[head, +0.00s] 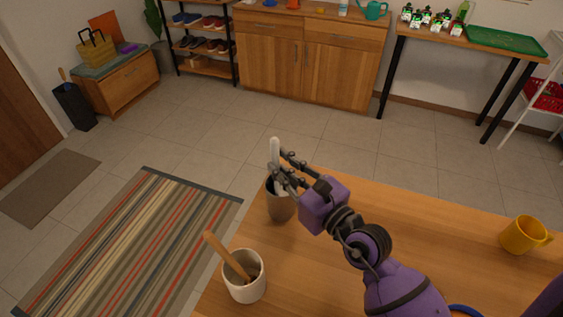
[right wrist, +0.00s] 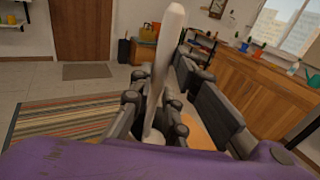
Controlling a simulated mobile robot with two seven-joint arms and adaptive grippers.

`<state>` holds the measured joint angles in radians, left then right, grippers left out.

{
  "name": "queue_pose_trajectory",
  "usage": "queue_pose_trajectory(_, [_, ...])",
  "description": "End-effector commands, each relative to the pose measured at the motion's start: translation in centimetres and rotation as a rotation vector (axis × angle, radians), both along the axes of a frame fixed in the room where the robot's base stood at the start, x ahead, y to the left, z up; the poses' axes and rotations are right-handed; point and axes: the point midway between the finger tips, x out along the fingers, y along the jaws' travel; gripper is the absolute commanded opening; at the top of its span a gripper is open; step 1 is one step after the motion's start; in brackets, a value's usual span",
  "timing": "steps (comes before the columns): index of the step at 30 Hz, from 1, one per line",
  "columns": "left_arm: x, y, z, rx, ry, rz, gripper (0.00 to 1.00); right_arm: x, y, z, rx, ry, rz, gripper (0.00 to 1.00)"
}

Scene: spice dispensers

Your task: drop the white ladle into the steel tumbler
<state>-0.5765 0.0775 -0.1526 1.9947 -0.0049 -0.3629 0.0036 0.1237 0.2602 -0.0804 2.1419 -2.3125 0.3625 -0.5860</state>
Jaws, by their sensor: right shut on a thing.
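My right gripper (head: 283,176) is shut on the white ladle (head: 275,150), which it holds upright at the table's left edge. The ladle's handle rises above the fingers, and it also shows between the fingers in the right wrist view (right wrist: 166,55). The steel tumbler (head: 282,208), grey-brown in this light, stands upright on the table directly below the fingers. The ladle's lower part shows at the tumbler's mouth; the fingers partly hide it, and I cannot tell how deep it sits. My left gripper is not in view.
A white crock (head: 245,289) with a wooden-handled utensil (head: 225,254) stands nearer on the wooden table (head: 420,215). A yellow mug (head: 524,235) stands at the right. The table between is clear except for my right arm. A striped rug (head: 130,245) lies on the floor.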

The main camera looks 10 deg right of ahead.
Motion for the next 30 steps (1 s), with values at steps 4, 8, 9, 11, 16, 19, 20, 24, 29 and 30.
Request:
queue_pose_trajectory(4, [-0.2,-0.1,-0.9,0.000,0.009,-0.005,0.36,0.0,0.0,-1.6,0.000,0.003,0.000,0.00])
queue_pose_trajectory(8, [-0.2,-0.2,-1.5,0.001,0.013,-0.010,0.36,0.0,0.0,-2.5,0.000,0.003,0.000,0.00])
queue_pose_trajectory(9, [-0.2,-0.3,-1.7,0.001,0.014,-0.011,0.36,0.0,0.0,-2.8,0.000,0.002,0.000,0.00])
queue_pose_trajectory(11, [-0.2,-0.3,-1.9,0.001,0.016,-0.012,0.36,0.0,0.0,-3.0,0.001,0.003,0.000,0.00])
queue_pose_trajectory(16, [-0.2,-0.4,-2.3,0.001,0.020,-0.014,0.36,0.0,0.0,-3.5,0.000,0.001,0.000,0.00])
queue_pose_trajectory(19, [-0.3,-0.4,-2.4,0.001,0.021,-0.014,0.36,0.0,0.0,-3.6,-0.001,0.000,0.000,0.00])
queue_pose_trajectory(20, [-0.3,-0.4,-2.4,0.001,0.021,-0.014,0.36,0.0,0.0,-3.6,-0.001,0.000,0.000,0.00])
queue_pose_trajectory(24, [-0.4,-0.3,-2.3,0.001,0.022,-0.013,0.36,0.0,0.0,-3.5,0.000,-0.001,0.000,0.00])
queue_pose_trajectory(29, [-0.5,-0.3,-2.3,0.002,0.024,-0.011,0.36,0.0,0.0,-3.5,0.000,-0.001,0.000,0.23])
queue_pose_trajectory(30, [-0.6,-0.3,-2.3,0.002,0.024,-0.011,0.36,0.0,0.0,-3.5,0.000,-0.001,0.000,0.28])
